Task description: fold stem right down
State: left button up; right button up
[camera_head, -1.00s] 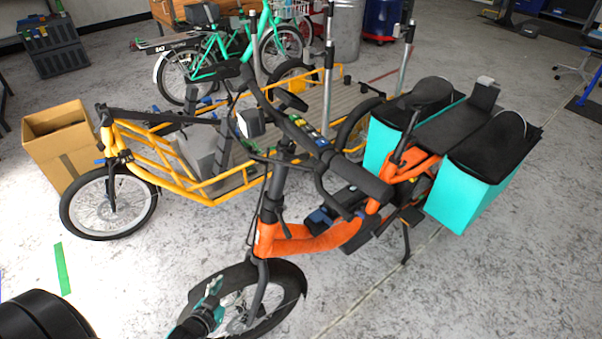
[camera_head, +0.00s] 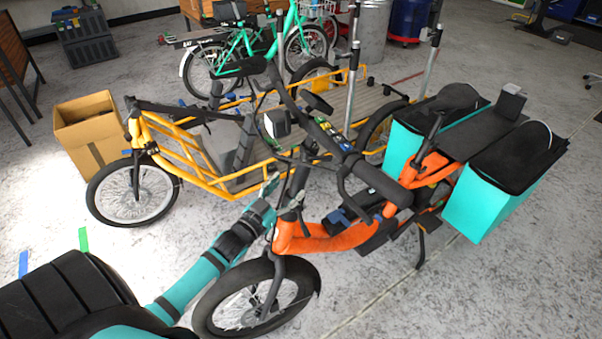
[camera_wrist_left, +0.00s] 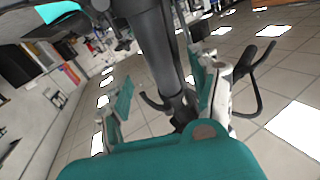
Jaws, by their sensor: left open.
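The orange cargo bike (camera_head: 325,240) stands in the middle of the head view. Its dark stem (camera_head: 297,188) rises upright from the orange head tube to the handlebar (camera_head: 372,178). My left gripper (camera_head: 268,190) is just left of the stem's lower part. In the left wrist view my left gripper (camera_wrist_left: 163,88) is open, one teal finger on each side of a dark column, which looks like the stem (camera_wrist_left: 158,45). There are gaps beside the column, and I cannot tell whether either finger touches it. My right gripper is in neither view.
A yellow cargo bike (camera_head: 205,185) stands close behind, with a cardboard box (camera_head: 88,135) at its left. Teal panniers (camera_head: 470,205) hang at the orange bike's rear. A green bike (camera_head: 240,62) is farther back. Bare floor lies at the lower right.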

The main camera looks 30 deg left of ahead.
aim_at(297, 178)
pick_arm(q)
jog(key=w, duration=0.7)
jog(key=shift+w, duration=0.1)
grip_shut()
dwell(0.3)
